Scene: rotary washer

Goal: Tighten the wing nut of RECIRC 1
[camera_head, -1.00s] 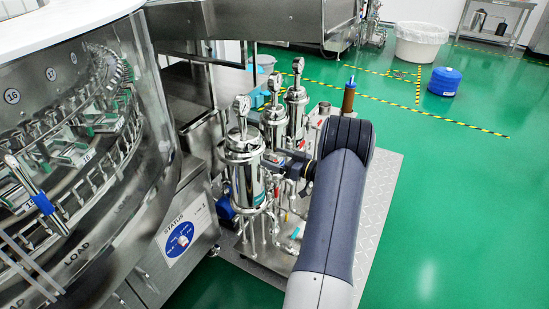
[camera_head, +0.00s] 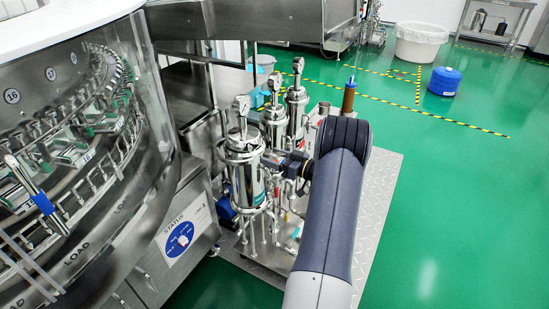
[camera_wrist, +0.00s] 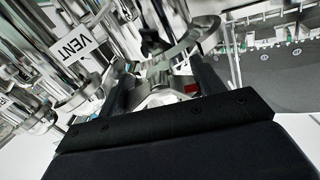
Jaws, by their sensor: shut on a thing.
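Steel filter housings with gauges on top stand in a row beside the washer. In the head view the nearest is the front housing (camera_head: 245,165), with the middle housing (camera_head: 274,122) and back housing (camera_head: 296,105) behind it. My gripper (camera_head: 293,168) is at the right side of the front housing, largely hidden by my arm and fittings. In the wrist view my gripper's (camera_wrist: 160,74) two dark fingers reach up toward a steel clamp band (camera_wrist: 198,36). They are shut on a small metal piece, apparently the wing nut, whose shape is mostly hidden. No RECIRC 1 label is readable.
A brown post (camera_head: 349,97) stands behind my arm. The washer (camera_head: 100,130) fills the left. Green floor (camera_head: 470,210) is free at right.

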